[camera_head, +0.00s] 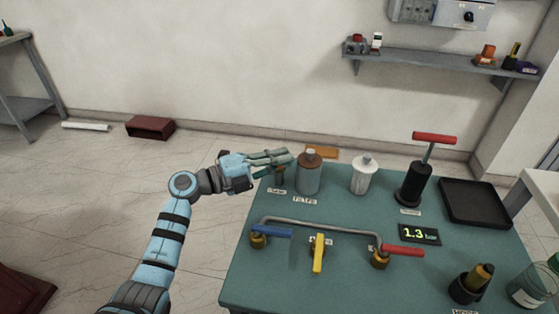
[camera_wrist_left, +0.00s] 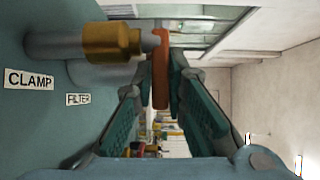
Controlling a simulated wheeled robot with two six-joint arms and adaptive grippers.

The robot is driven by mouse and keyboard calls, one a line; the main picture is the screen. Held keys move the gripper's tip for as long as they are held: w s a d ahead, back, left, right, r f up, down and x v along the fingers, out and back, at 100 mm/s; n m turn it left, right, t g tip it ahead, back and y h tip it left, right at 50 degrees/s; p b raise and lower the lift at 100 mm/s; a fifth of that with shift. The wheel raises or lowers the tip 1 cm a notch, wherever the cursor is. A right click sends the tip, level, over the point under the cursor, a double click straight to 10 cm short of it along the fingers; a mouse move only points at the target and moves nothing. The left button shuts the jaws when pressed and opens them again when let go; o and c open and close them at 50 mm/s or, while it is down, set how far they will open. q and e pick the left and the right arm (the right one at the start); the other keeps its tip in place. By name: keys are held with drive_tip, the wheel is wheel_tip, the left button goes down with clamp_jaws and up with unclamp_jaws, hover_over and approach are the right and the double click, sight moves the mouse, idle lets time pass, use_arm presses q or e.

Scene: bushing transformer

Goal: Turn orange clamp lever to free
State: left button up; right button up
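The orange clamp lever (camera_wrist_left: 160,68) shows in the left wrist view as an upright bar at the end of a brass collar (camera_wrist_left: 113,42) on a grey cylinder. A "CLAMP" label (camera_wrist_left: 29,80) is beside it. In the head view an orange flat piece (camera_head: 322,153) lies behind the grey filter bottle; I cannot tell whether it is the lever. My left gripper (camera_head: 286,157) is at the table's far left corner, above the clamp label (camera_head: 277,191). Its fingers (camera_wrist_left: 160,85) are apart, one on each side of the lever; contact is not clear. My right gripper is not in view.
A grey filter bottle (camera_head: 308,176) stands just right of the left gripper. A white bottle (camera_head: 364,176), a black pump with red handle (camera_head: 413,183) and a black tray (camera_head: 476,202) are further right.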

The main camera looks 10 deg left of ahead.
use_arm(q)
clamp_jaws()
drive_tip(key=shift+f+g+b, duration=0.15)
drive_tip(key=shift+g+b, duration=0.15)
drive_tip(key=shift+b, duration=0.05)
drive_tip(key=m+g+h+b, duration=0.1)
drive_tip(key=b, duration=0.1)
drive_tip(key=m+g+h+b, duration=0.1)
drive_tip(key=g, duration=0.1)
drive_tip(key=shift+a+m+b, duration=0.4)
drive_tip(key=o, duration=0.7)
unclamp_jaws()
drive_tip(key=shift+c, duration=0.2)
drive_tip(key=v, duration=1.2)
